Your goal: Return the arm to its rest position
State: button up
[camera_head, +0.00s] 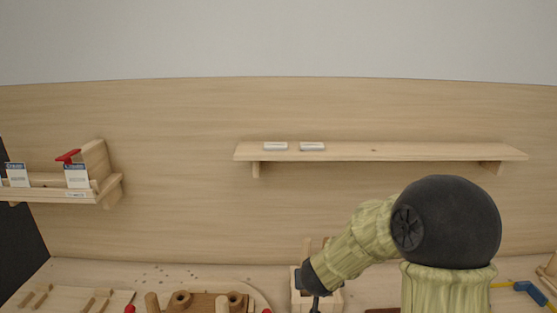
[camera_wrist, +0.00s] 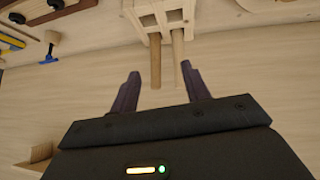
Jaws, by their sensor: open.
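My arm rises at the right of the head view, with a green-yellow upper link, a black round joint and a forearm slanting down to the left. In the head view the forearm's lower end is beside this wooden block (camera_head: 325,298), and the fingers cannot be made out there.
A wall shelf (camera_head: 400,153) holds two small white boxes (camera_head: 276,146). A wooden rack (camera_head: 60,192) with cards and a red-handled tool is at the left. Wooden parts (camera_head: 205,302) lie on the bench, and a blue tool (camera_head: 532,291) lies at the right. The wall above is clear.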

jog(key=s+d+g, duration=0.2)
jog(key=s, duration=0.8)
jog(key=s+d+g+y, duration=0.1)
jog(key=s+d+g, duration=0.1)
jog(key=s, duration=0.7)
jog(key=shift+s+d+r+g+y, duration=0.3)
jog(key=shift+s+d+g, duration=0.1)
jog(key=shift+g, duration=0.3)
